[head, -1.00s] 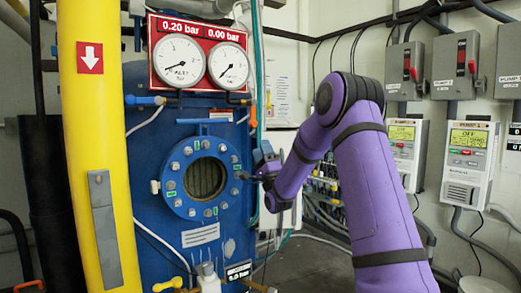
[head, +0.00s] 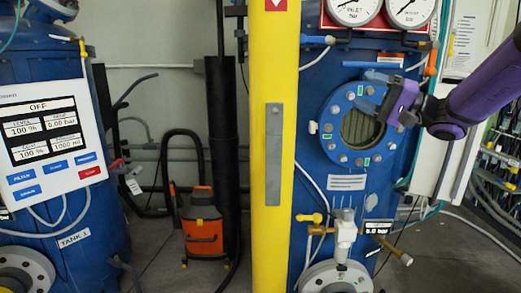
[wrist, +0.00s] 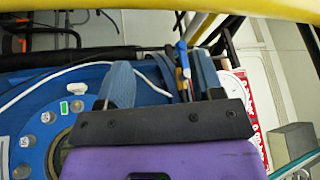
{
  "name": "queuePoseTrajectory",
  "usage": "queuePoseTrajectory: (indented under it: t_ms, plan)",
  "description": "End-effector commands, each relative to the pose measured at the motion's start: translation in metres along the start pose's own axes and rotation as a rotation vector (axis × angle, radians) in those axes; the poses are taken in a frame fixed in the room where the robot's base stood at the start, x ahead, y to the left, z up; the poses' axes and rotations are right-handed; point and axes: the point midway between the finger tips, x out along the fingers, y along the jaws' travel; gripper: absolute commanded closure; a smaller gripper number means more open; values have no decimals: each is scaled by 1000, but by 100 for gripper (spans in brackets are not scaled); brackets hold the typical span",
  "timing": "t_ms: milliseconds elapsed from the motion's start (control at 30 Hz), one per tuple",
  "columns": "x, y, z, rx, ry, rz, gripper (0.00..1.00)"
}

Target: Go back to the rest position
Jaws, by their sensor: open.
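My gripper (head: 364,90) is in front of the upper right of the round bolted window (head: 362,128) on the blue filter tank (head: 318,75). Its two bluish fingers point left and stand apart, with nothing between them that I can make out. In the wrist view the fingers (wrist: 162,78) also stand apart, with a blue-handled valve (wrist: 182,55) and a white hose behind them. My purple arm reaches in from the right edge of the head view. I cannot tell whether the gripper touches the tank.
A yellow pipe (head: 275,150) stands left of the tank. Further left are an orange vacuum (head: 201,225), a black pipe and Tank 1 with a control screen (head: 45,132). A brass-handled valve (head: 345,230) sits below the window. Gauges (head: 352,8) are above.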

Motion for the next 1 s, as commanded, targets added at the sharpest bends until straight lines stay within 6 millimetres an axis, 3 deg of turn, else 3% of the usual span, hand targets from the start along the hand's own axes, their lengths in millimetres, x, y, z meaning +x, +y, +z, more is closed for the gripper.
queuePoseTrajectory:
  t_ms: [33, 233, 400, 500, 700, 1000]
  plan:
    - [6, -5, 27, 18, -77, 69, 39]
    - [1, -4, 118, 75, -320, 394, 39]
    - [-28, -1, 180, 63, -448, 692, 39]
    - [-53, 0, 208, 30, -488, 867, 39]
    - [-111, 0, 244, -100, -494, 1198, 39]
    - [-183, -12, 256, -364, -375, 1529, 39]
